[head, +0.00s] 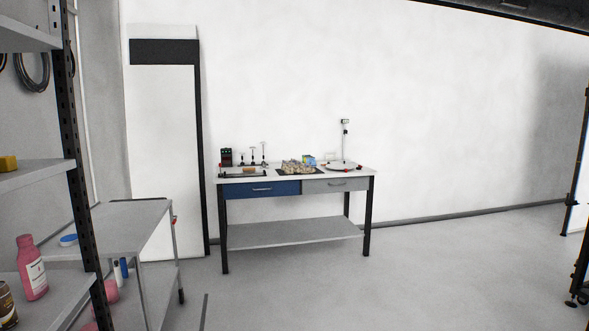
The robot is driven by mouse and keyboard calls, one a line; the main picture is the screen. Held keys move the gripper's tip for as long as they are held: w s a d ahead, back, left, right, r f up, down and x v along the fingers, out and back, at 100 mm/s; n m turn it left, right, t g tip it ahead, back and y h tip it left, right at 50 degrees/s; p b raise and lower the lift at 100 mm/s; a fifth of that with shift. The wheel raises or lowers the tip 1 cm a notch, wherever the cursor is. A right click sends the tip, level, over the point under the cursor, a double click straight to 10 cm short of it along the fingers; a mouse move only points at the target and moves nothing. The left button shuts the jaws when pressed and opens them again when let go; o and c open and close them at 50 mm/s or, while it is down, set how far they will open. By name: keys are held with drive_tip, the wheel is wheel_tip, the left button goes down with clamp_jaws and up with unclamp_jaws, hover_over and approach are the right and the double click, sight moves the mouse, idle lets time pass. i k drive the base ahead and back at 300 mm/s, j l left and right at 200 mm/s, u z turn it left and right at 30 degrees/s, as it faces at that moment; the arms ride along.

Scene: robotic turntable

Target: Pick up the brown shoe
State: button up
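I cannot make out a brown shoe for certain. A workbench (297,186) with a white top stands against the far wall. On its left side a small orange-brown item (248,170) lies on a dark tray or rack, too small to identify. A cluster of small mixed items (298,166) sits on a dark mat in the middle of the bench. A round white turntable (343,165) with a thin post is at the right end. My gripper is not in view.
A shelf unit (75,170) with a pink bottle (32,267) is close on the left. A grey cart (135,216) stands beyond it. A tall white cabinet (165,150) stands left of the bench. The floor (420,270) in front and right is open.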

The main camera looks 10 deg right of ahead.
sight(289, 169)
drive_tip(key=i, duration=5.8)
drive_tip(key=i+j, duration=0.15)
drive_tip(key=i, duration=0.25)
drive_tip(key=i+j+z, duration=0.1)
drive_tip(key=i, duration=0.3)
drive_tip(key=i+j, duration=0.15)
drive_tip(key=i, duration=0.25)
